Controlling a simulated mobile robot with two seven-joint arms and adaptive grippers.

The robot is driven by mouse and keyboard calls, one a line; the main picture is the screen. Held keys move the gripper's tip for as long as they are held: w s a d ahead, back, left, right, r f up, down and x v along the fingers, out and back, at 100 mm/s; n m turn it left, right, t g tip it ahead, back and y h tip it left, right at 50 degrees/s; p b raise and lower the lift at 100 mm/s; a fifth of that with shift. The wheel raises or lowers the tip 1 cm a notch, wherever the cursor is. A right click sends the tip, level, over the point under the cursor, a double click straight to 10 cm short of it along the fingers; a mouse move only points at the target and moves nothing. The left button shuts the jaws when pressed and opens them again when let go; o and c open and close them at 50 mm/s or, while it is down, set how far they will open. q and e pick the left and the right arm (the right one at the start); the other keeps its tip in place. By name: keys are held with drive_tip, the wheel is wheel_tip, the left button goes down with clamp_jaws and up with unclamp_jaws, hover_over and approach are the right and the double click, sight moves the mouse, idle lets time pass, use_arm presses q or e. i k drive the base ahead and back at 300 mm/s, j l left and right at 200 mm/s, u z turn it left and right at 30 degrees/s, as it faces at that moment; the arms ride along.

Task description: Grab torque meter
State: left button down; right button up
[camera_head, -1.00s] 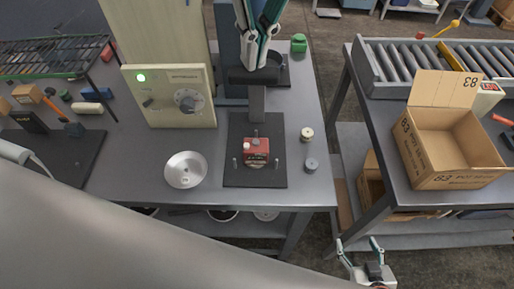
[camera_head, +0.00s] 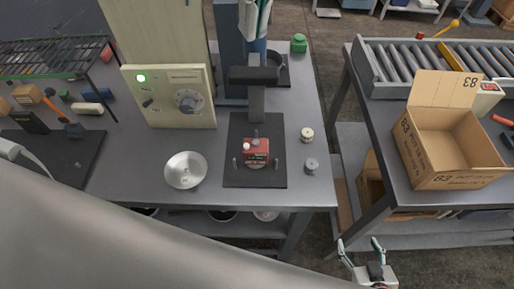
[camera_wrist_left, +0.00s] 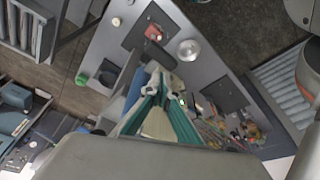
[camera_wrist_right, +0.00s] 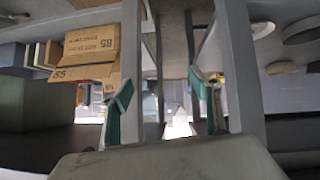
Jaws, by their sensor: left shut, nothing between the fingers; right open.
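The torque meter appears to be the small red device (camera_head: 256,151) on the black base plate (camera_head: 238,178) of the press stand. It also shows small in the left wrist view (camera_wrist_left: 154,33). My left gripper (camera_head: 256,36) is shut and empty at the top of the head view, behind the press head and well away from the red device. Its green-lined fingers (camera_wrist_left: 162,112) show in the left wrist view. My right gripper (camera_head: 362,248) is open and empty, low in front of the tables. Its two fingers are apart in the right wrist view (camera_wrist_right: 164,100).
A beige control box (camera_head: 168,112) with a lit green lamp and a metal bowl (camera_head: 185,170) stand left of the press. Two small weights (camera_head: 311,165) lie to its right. An open cardboard box (camera_head: 450,150) sits on the right table beside a roller conveyor (camera_head: 395,70).

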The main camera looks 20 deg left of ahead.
sight(258, 152)
drive_tip(key=k, duration=1)
